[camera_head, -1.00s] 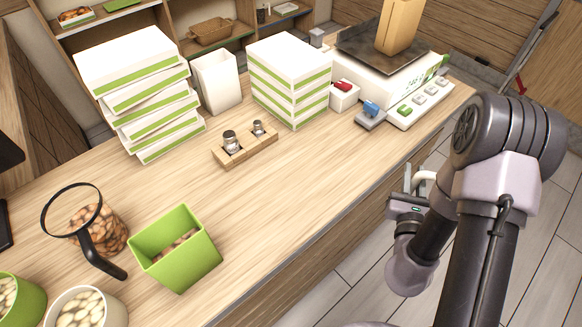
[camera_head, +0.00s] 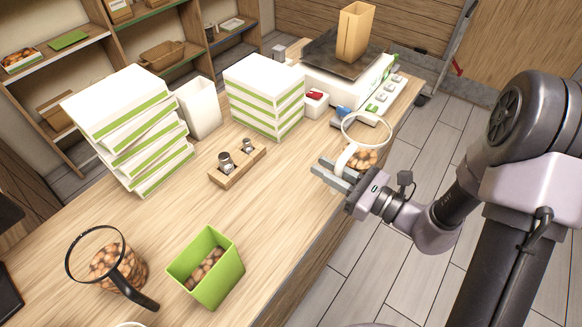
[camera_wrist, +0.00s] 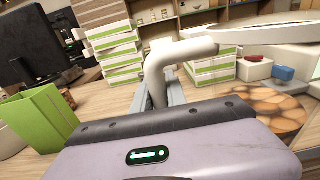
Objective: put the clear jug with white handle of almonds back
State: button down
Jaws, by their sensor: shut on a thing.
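The clear jug of almonds (camera_head: 362,157) has a white rim and a white handle, with brown almonds inside. My gripper (camera_head: 341,172) is shut on its white handle at the front right edge of the counter. In the wrist view the handle (camera_wrist: 158,75) rises between my jaws, and the jug's almonds (camera_wrist: 262,108) show at the right. The jug looks upright. Whether its base touches the counter is hidden.
A black-handled jug of nuts (camera_head: 118,265) and a green bin of nuts (camera_head: 207,268) stand at the front left.

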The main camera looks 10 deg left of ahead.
jog(key=shift+s+a+f+b, duration=0.1)
jog(key=shift+a+f+b, duration=0.6)
jog(key=shift+a, duration=1.95)
jog(key=shift+a+f+b, duration=0.35)
jog(key=shift+a+f, duration=0.6)
jog(key=shift+a, duration=1.75)
jog(key=shift+s+a+f+b, duration=0.1)
jog(key=shift+a+f+b, duration=0.6)
jog(key=shift+a, duration=1.95)
jog(key=shift+f, duration=0.25)
jog(key=shift+f, duration=0.15)
jog(key=c, duration=1.3)
grip_release()
jog(key=shift+c, duration=0.2)
